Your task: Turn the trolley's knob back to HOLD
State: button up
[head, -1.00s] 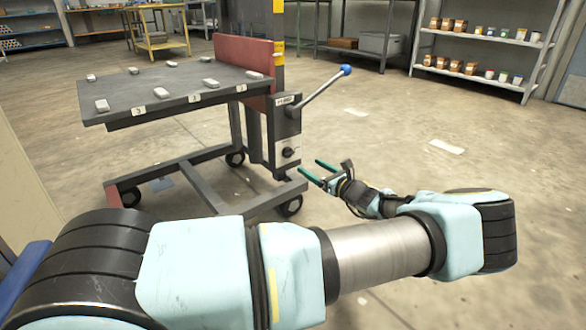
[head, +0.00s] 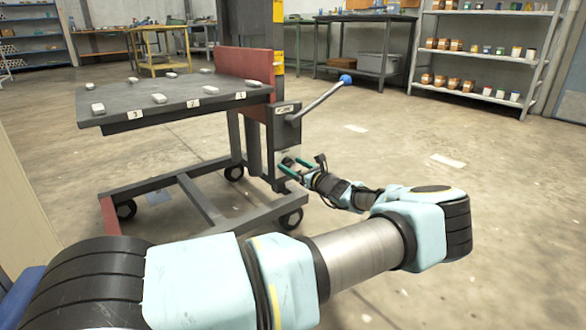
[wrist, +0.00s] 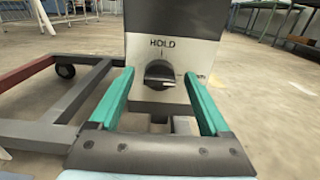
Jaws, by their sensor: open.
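The trolley's black knob (wrist: 159,74) sits on a pale plate (wrist: 180,52) in the wrist view. The word HOLD is printed above it with a short tick. The knob's grip bar lies roughly sideways, not in line with the HOLD tick. A second label at right is partly covered by a finger. My gripper (head: 284,165) is open at the front of the trolley's control box (head: 285,127). Its green fingers stand left and right of the knob in the wrist view, with gaps on both sides; contact does not show. In the head view the gripper area obscures the knob.
A lever with a blue ball (head: 346,80) sticks out from the control box above my gripper. The trolley's dark top (head: 185,112) carries several small grey blocks. Its wheeled frame (head: 205,203) reaches out low at left. The floor to the right is clear.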

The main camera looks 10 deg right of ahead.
jog(key=shift+c, duration=0.3)
grip_shut()
dwell(0.3)
jog(key=n+p, duration=0.2)
jog(key=shift+r+n+p, duration=0.2)
jog(key=shift+n+p, duration=0.2)
jog(key=n+p, duration=0.3)
jog(key=n, duration=0.2)
jog(key=shift+a+f, duration=0.15)
jog(key=n, duration=0.4)
jog(key=shift+s+f+n+p, duration=0.1)
jog(key=shift+f+n+p, duration=0.05)
jog(key=shift+n+p, duration=0.25)
jog(key=n, duration=0.5)
jog(key=shift+a+f+b, duration=0.1)
jog(key=shift+f+b, duration=0.05)
jog(key=shift+b, duration=0.2)
jog(key=shift+n, duration=0.3)
